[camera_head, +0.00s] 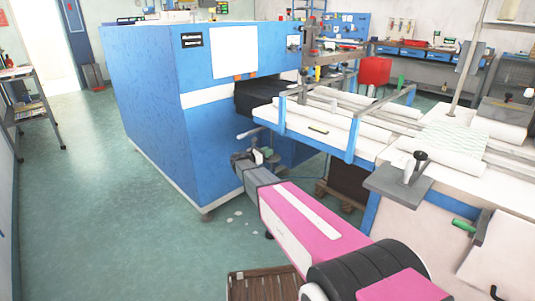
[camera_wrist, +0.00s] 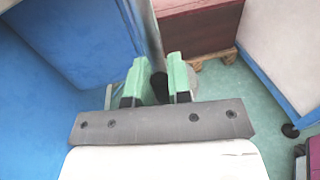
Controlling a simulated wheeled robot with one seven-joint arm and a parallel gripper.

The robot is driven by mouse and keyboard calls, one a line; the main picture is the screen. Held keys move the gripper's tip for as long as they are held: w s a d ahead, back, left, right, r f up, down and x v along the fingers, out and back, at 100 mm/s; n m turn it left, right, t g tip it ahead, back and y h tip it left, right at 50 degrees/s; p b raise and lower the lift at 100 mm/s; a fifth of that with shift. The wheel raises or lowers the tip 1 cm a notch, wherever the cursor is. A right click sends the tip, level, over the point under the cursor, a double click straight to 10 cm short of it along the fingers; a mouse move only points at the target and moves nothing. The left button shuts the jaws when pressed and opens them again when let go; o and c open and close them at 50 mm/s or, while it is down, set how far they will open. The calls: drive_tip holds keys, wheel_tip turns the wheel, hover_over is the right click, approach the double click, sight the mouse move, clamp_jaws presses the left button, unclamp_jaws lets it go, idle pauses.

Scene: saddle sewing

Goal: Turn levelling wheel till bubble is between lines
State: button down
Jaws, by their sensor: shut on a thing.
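My gripper (camera_wrist: 157,78) has green fingertips, and they are closed around a dark upright knob (camera_wrist: 159,88). The knob appears to be the handle of the levelling wheel. In the head view my gripper (camera_head: 262,156) is low beside the blue machine's corner, under the front end of the white bed. There the wheel is mostly hidden by my gripper and wrist. I cannot make out a bubble or its lines in either view.
The large blue machine (camera_head: 150,85) stands left of my gripper. The white bed (camera_head: 275,116) with blue rails extends right above it. A pallet (camera_head: 340,196) lies under the bed. A slatted wooden crate (camera_head: 245,288) is on the floor near me. The green floor at left is clear.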

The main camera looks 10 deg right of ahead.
idle(0.4)
drive_tip(key=c, duration=1.1)
unclamp_jaws()
drive_tip(key=v, duration=1)
drive_tip(key=shift+a+f, duration=0.1)
drive_tip(key=shift+a, duration=0.35)
drive_tip(key=s+d+f+m+g+y, duration=0.3)
drive_tip(key=s+d+m, duration=0.25)
drive_tip(key=s, duration=0.25)
drive_tip(key=s+d+f+m+g+y, duration=0.3)
drive_tip(key=s+d+m, duration=0.2)
drive_tip(key=s+d, duration=0.25)
drive_tip(key=s+m+y, duration=0.3)
drive_tip(key=s+m, duration=0.1)
drive_tip(key=s, duration=0.2)
drive_tip(key=s+f+m+g+y, duration=0.1)
drive_tip(key=s+m+y, duration=0.2)
drive_tip(key=s, duration=0.3)
drive_tip(key=s+a+f+m+g+y, duration=0.1)
drive_tip(key=s+m+y, duration=0.2)
drive_tip(key=s+m, duration=0.3)
drive_tip(key=shift+y, duration=0.4)
